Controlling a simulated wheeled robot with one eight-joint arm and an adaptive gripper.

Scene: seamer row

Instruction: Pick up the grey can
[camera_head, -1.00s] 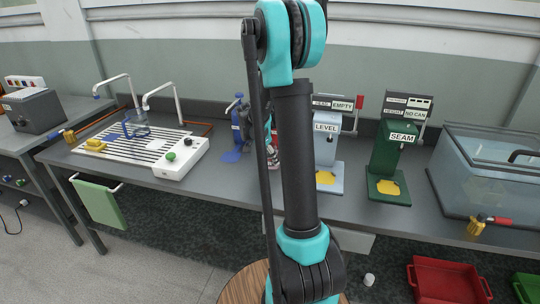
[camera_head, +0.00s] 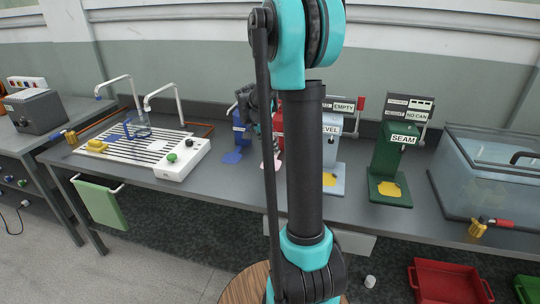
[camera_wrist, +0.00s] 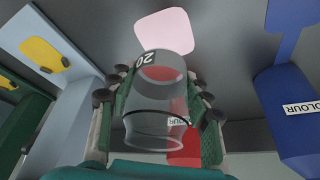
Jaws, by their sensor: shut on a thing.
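The grey can (camera_wrist: 155,127) is in the middle of the wrist view, see-through, with a ring-like rim and a dark label reading 20. My gripper (camera_wrist: 158,100) has its green fingers on both sides of it and is shut on it. In the head view my gripper (camera_head: 255,112) is over the bench in front of the blue and red stations, partly behind my arm. I cannot make out the can there.
The blue station (camera_head: 241,133), red station (camera_head: 277,122), pale LEVEL station (camera_head: 334,150) and green SEAM station (camera_head: 392,165) stand along the bench. A clear tank (camera_head: 490,185) is at right. A pink pad (camera_wrist: 165,30) lies beyond the can.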

